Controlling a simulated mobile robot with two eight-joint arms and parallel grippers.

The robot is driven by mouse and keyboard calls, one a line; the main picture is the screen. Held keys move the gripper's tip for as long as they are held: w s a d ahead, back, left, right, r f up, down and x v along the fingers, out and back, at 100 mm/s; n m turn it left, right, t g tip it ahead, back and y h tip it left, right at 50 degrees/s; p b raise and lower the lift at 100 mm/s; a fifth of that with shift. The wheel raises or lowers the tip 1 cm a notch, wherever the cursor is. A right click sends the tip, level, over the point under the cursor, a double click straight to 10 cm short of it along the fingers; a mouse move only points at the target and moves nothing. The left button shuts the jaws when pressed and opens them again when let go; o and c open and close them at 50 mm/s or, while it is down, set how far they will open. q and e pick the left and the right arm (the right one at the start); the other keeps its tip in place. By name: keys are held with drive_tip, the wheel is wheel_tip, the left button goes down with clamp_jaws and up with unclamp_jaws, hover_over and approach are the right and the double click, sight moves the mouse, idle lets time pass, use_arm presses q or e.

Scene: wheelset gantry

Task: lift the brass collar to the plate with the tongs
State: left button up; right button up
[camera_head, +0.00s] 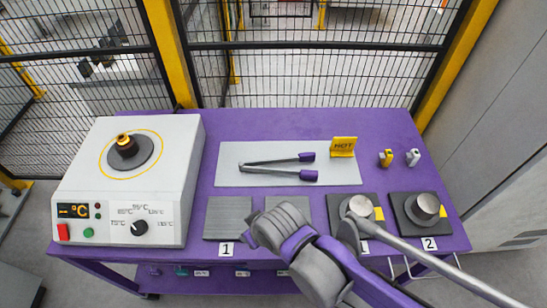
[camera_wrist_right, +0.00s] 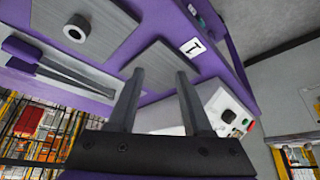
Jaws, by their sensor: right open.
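A brass-coloured collar (camera_head: 123,138) sits around the dark post on top of the white heater box at the left. The tongs (camera_head: 275,167) lie on the light grey mat, purple handle ends to the right; they also show in the wrist view (camera_wrist_right: 60,68). A bare grey plate (camera_head: 228,218) lies by the label 1, and it also shows in the wrist view (camera_wrist_right: 160,65). My right gripper (camera_head: 252,228) is over the table front near this plate. In the wrist view its fingers (camera_wrist_right: 158,75) are apart with nothing between them. My left gripper is not in view.
The heater box (camera_head: 185,150) has a display, a dial and buttons. A yellow HOT sign (camera_head: 343,147) stands on the mat (camera_head: 235,153). At the right are dark pads with metal pieces, one a cylinder (camera_head: 426,206). A grey ring (camera_wrist_right: 77,28) lies on another plate. A mesh fence stands behind.

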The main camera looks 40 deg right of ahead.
drive_tip(key=shift+s+a, duration=0.1)
drive_tip(key=shift+s, duration=0.05)
drive_tip(key=shift+o, duration=2.2)
drive_tip(key=shift+w+r, duration=0.2)
drive_tip(key=shift+w, duration=0.05)
drive_tip(key=shift+o, duration=0.4)
drive_tip(key=w+d+r+n+g, duration=0.1)
drive_tip(key=w+d+r+n, duration=0.1)
drive_tip(key=w+d, duration=0.2)
drive_tip(key=shift+w+r+n+g+h, duration=0.3)
drive_tip(key=shift+w+r, duration=0.05)
drive_tip(key=shift+w, duration=0.55)
drive_tip(key=w+d+f+n+g, duration=0.3)
drive_tip(key=w+d+n, duration=0.4)
drive_tip(key=w+d, duration=0.6)
drive_tip(key=d+g, duration=0.1)
drive_tip(key=d, duration=0.2)
drive_tip(key=shift+w+d+g, duration=0.15)
drive_tip(key=shift+d+g, duration=0.05)
drive_tip(key=shift+g, duration=0.1)
drive_tip(key=shift+b, duration=0.3)
